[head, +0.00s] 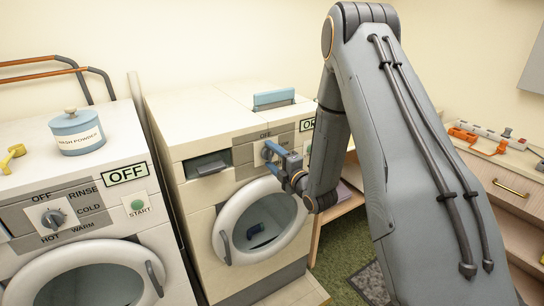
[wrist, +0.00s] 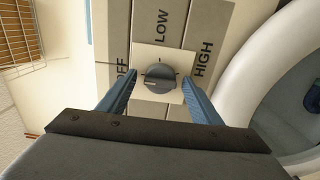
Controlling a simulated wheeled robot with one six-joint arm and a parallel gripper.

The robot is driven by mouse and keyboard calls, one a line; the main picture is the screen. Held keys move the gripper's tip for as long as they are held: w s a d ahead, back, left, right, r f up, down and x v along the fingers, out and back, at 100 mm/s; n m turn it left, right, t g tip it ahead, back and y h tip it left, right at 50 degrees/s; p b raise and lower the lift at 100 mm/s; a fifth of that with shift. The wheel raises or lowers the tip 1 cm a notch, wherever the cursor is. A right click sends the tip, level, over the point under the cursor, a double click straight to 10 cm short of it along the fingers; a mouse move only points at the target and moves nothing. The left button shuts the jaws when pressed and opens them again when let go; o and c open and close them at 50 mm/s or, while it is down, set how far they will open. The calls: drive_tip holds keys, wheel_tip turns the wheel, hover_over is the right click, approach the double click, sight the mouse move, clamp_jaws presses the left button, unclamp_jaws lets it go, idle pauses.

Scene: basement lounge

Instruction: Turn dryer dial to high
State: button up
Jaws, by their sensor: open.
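The dryer (head: 180,158) stands in the middle of the head view, its round door shut. Its dark grey dial (wrist: 159,78) sits on a pale square plate in the wrist view, with OFF to its left, LOW above and HIGH to its right. A white pointer mark on the dial faces left, on the OFF side. My gripper (wrist: 159,76) is open, with one blue finger on each side of the dial and visible gaps between. In the head view my gripper (head: 274,160) is at the dryer panel and largely hides the dial.
A washer (head: 100,170) with its own dial (head: 53,218) and a green start button stands to the left, with a blue wash powder tin (head: 78,135) on top. A wooden drawer unit (head: 510,185) stands at the right, beyond my arm.

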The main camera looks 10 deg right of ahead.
drive_tip(key=c, duration=1.1)
drive_tip(key=shift+o, duration=0.2)
